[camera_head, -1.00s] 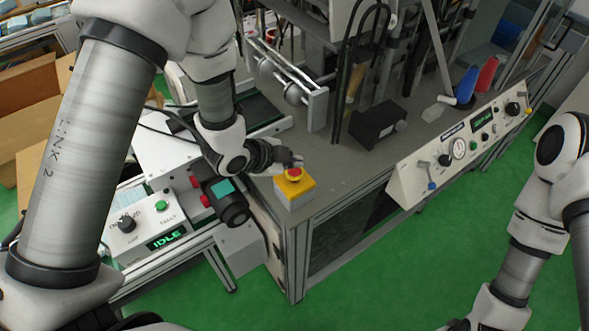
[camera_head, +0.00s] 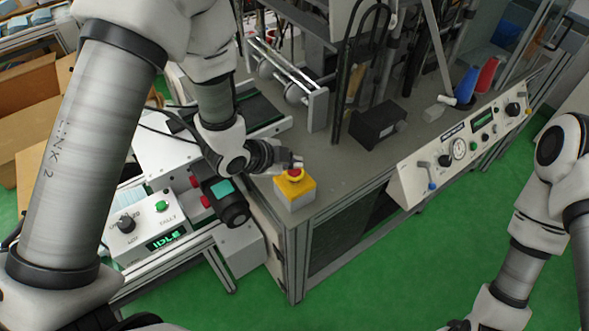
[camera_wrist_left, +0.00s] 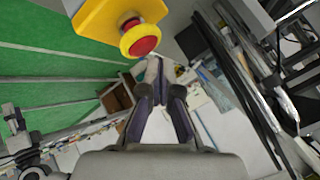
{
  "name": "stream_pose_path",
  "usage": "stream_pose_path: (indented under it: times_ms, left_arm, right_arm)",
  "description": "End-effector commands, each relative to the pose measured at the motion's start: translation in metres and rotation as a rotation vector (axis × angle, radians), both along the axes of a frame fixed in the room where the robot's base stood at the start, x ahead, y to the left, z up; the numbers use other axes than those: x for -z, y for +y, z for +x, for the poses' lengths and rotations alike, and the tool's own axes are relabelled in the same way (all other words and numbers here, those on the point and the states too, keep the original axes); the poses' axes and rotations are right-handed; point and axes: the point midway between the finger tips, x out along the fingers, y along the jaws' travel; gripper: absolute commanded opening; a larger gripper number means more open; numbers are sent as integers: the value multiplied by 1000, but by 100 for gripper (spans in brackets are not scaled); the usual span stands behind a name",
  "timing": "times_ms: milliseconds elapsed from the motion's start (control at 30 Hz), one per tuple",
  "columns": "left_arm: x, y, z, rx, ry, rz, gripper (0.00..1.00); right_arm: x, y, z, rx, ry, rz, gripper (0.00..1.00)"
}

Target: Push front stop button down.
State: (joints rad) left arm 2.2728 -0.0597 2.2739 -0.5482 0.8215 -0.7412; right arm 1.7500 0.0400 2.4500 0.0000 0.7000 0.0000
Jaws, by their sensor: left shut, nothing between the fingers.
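The front stop button is a red mushroom button (camera_head: 295,173) on a yellow box (camera_head: 296,188) at the front corner of the grey machine table. It also shows in the left wrist view as a red cap (camera_wrist_left: 144,41) with a yellow collar. My left gripper (camera_head: 297,161) is shut and empty, its fingertips just above and behind the button. Whether they touch the cap I cannot tell. In the left wrist view its dark fingers (camera_wrist_left: 161,82) lie just below the button. Of my right gripper, only a dark edge shows at the bottom of the head view.
A white control box (camera_head: 148,228) reading IDLE stands left of the table. A sloped control panel (camera_head: 465,145) with knobs and a lever runs along the table front at right. A black box (camera_head: 378,123) sits behind the button. Green floor (camera_head: 400,270) is clear in front.

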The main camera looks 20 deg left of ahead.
Motion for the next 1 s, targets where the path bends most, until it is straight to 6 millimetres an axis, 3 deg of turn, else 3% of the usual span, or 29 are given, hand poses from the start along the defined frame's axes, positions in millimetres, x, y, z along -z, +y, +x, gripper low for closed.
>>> stream_pose_path:
  times_ms: [1000]
  left_arm:
    - [14,0,0,0,0,0,0]
  right_arm:
    - [12,0,0,0,0,0,40]
